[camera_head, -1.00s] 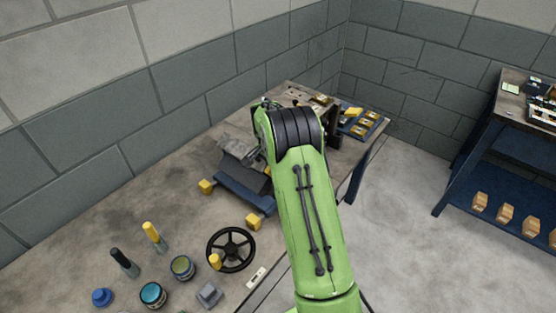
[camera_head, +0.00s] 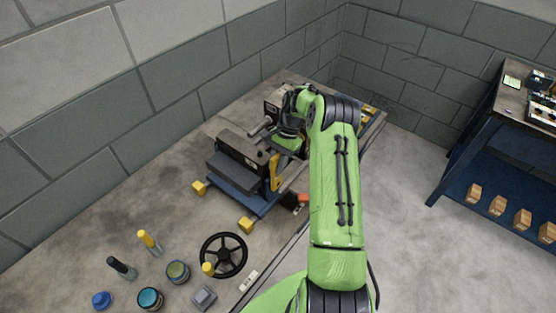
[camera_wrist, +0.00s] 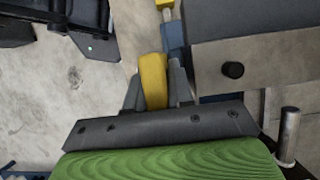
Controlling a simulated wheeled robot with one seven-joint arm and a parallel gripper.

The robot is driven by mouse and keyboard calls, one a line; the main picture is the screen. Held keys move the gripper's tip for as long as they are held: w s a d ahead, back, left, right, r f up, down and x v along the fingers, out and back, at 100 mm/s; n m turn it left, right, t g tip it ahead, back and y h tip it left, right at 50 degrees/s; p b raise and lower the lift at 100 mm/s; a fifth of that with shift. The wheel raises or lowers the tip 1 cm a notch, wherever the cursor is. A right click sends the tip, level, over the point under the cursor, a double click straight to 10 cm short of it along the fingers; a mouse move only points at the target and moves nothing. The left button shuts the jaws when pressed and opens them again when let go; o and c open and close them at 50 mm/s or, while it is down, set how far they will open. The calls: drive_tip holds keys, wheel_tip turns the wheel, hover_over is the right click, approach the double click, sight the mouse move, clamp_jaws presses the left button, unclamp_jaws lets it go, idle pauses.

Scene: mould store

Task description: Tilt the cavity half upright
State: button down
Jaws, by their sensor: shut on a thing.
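The cavity half, a dark grey block (camera_head: 237,150), stands on a blue tilting frame (camera_head: 240,197) with yellow feet on the bench. A yellow lever (camera_head: 274,172) rises at the block's right end; my wrist partly covers that area. In the wrist view, my gripper (camera_wrist: 153,82) is shut on the yellow lever (camera_wrist: 152,75), with one grey finger on each side. The grey block beside it (camera_wrist: 250,55) fills the upper right, with a round dark stud on its face. How the block seats on the frame is partly hidden.
A second bench (camera_head: 505,115) stands at the right across open floor.

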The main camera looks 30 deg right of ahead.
drive_tip(key=shift+w+d, duration=0.1)
drive_tip(key=shift+d, duration=0.15)
drive_tip(key=c, duration=1.4)
unclamp_jaws()
drive_tip(key=shift+o, duration=0.2)
drive_tip(key=shift+d, duration=0.15)
drive_tip(key=p+v, duration=0.3)
drive_tip(key=v, duration=1.2)
drive_tip(key=shift+r, duration=0.35)
drive_tip(key=shift+w, duration=0.1)
